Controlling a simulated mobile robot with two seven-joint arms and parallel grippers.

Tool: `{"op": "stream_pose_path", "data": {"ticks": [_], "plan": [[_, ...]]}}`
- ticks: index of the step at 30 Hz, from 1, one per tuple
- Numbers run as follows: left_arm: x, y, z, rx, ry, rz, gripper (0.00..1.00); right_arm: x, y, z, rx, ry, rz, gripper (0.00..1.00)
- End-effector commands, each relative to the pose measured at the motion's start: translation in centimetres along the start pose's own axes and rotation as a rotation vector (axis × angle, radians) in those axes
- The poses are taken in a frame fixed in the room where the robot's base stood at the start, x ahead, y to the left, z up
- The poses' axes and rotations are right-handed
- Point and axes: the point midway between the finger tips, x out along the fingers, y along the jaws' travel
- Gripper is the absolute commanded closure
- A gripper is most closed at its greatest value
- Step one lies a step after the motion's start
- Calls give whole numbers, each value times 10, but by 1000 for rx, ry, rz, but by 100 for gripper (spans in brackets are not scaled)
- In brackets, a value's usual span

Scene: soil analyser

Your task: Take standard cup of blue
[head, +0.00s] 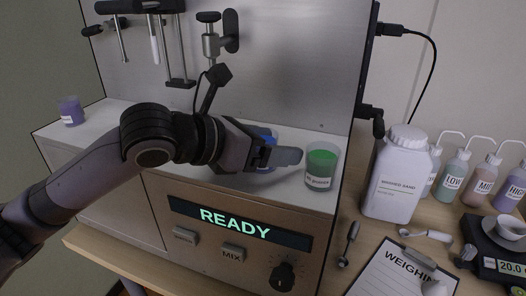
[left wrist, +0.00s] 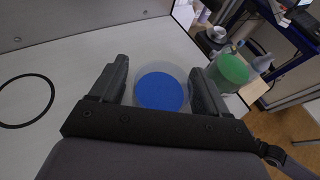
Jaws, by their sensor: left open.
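The blue standard cup (left wrist: 161,91) is a clear cup with blue contents, standing on the analyser's white ledge. In the left wrist view it sits between the two open fingers of my left gripper (left wrist: 160,85), with small gaps visible on each side. In the head view my left gripper (head: 282,155) hides most of the blue cup (head: 266,134); only parts of it show. The right gripper is not in view.
A green cup (head: 321,165) stands close to the right of my gripper on the ledge (head: 105,112). A purple cup (head: 71,110) stands at the far left. A white sand bottle (head: 398,175), clipboard (head: 395,275) and several squeeze bottles are on the table at right.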

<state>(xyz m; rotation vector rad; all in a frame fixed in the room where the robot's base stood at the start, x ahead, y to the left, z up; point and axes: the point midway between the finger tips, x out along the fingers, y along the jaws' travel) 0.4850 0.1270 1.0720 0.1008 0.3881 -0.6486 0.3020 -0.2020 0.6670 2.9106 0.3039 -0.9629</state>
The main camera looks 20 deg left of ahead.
Motion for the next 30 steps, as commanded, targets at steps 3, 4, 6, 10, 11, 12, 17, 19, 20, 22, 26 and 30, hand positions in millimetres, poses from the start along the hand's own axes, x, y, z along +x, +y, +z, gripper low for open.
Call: {"op": "stream_pose_path", "data": {"ticks": [3, 4, 6, 10, 11, 12, 17, 19, 20, 22, 26, 30], "plan": [[0, 0, 0, 0, 0, 0, 50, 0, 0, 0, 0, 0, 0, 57], [0, 0, 0, 0, 0, 0, 60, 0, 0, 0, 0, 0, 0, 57], [0, 0, 0, 0, 0, 0, 82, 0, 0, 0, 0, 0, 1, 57], [0, 0, 0, 0, -1, 0, 82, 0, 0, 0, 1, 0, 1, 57], [0, 0, 0, 0, -1, 0, 82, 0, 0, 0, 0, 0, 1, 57], [0, 0, 0, 0, -1, 0, 82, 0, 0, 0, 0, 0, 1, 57], [-1, 0, 1, 0, -1, 0, 82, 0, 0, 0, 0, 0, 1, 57], [-1, 0, 2, 1, -2, 0, 82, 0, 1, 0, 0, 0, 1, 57], [-2, 0, 3, 1, -2, 0, 82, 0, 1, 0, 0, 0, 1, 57], [-2, 0, 5, 1, -2, 0, 82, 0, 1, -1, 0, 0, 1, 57], [-5, 0, 12, 1, -3, 0, 82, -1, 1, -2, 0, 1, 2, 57], [-9, 0, 22, 2, -3, 1, 82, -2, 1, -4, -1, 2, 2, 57]]}}
